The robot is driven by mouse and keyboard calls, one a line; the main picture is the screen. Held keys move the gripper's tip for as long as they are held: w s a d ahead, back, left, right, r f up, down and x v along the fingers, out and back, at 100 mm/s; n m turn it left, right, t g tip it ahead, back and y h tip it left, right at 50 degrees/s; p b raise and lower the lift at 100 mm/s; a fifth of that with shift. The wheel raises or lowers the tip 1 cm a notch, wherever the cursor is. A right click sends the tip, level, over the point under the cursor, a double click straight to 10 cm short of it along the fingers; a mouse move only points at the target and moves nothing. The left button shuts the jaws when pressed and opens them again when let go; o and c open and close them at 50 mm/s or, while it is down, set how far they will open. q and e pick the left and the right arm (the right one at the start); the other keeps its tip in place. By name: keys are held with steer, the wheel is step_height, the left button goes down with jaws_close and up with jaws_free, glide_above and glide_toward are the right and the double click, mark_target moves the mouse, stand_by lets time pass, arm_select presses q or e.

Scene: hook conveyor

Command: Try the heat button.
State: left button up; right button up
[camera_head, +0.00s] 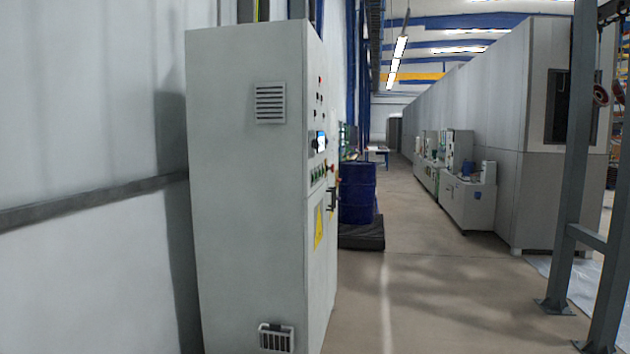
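A tall light-grey control cabinet (250,180) stands at the left, against the wall. I see its side broadly and its front panel (320,160) at a steep angle. The panel carries several small buttons, a small lit screen (321,141), a row of green buttons (319,174), and red ones. I cannot tell which one is the heat button; labels are too small to read. A yellow warning sign (318,228) is below. Neither of my grippers shows in this view.
A blue drum (357,192) on a dark pallet (361,235) stands behind the cabinet. An open concrete aisle (420,290) runs ahead. Grey machines (468,196) and a large enclosure (535,160) line the right. Steel posts (575,150) stand at the near right.

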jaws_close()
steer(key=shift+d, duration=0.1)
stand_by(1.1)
